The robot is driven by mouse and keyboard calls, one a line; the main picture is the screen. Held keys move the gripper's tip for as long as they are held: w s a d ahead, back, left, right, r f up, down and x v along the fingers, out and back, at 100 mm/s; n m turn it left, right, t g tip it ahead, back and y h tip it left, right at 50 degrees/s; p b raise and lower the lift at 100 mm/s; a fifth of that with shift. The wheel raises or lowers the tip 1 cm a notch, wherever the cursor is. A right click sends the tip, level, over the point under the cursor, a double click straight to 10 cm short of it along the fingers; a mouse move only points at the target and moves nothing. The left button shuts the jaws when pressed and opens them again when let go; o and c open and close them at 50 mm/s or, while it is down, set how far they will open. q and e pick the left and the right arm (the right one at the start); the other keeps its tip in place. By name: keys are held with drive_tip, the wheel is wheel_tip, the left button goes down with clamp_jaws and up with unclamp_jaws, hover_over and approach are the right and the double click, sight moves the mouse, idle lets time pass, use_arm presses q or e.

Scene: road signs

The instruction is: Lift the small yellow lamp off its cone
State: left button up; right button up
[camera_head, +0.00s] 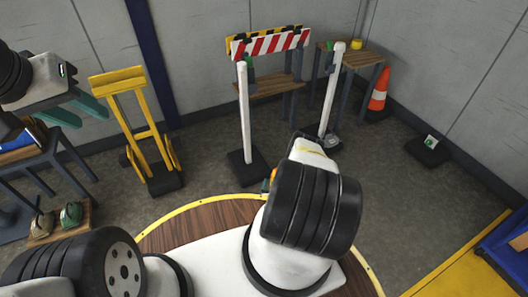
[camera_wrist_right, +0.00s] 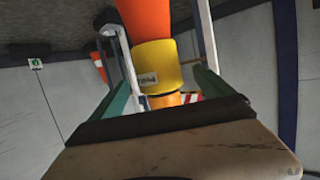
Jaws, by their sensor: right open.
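In the right wrist view, which looks tilted over, the small yellow lamp (camera_wrist_right: 155,65) has a yellow body with a label and an amber part (camera_wrist_right: 165,100). It sits on its orange cone (camera_wrist_right: 145,15), which runs out of the top of the picture. My right gripper (camera_wrist_right: 163,78) is open, with one teal finger on each side of the lamp. I cannot tell whether the fingers touch it. My left gripper (camera_head: 92,118) is open and empty at the left.
A round wooden table (camera_head: 195,220) with a yellow rim lies below my arms.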

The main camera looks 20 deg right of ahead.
drive_tip(key=x, duration=0.7)
drive_tip(key=shift+w+d+f, duration=0.1)
drive_tip(key=shift+w+d, duration=0.05)
drive_tip(key=shift+d, duration=0.15)
drive_tip(key=c, duration=1.8)
drive_tip(key=shift+w+r, duration=0.1)
drive_tip(key=shift+r, duration=1.55)
drive_tip(key=f+v, duration=0.1)
drive_tip(key=v, duration=0.4)
drive_tip(key=f+v, duration=0.1)
drive_tip(key=v, duration=0.4)
drive_tip(key=a+f+v, duration=0.1)
drive_tip(key=v, duration=0.5)
drive_tip(key=shift+a, duration=0.1)
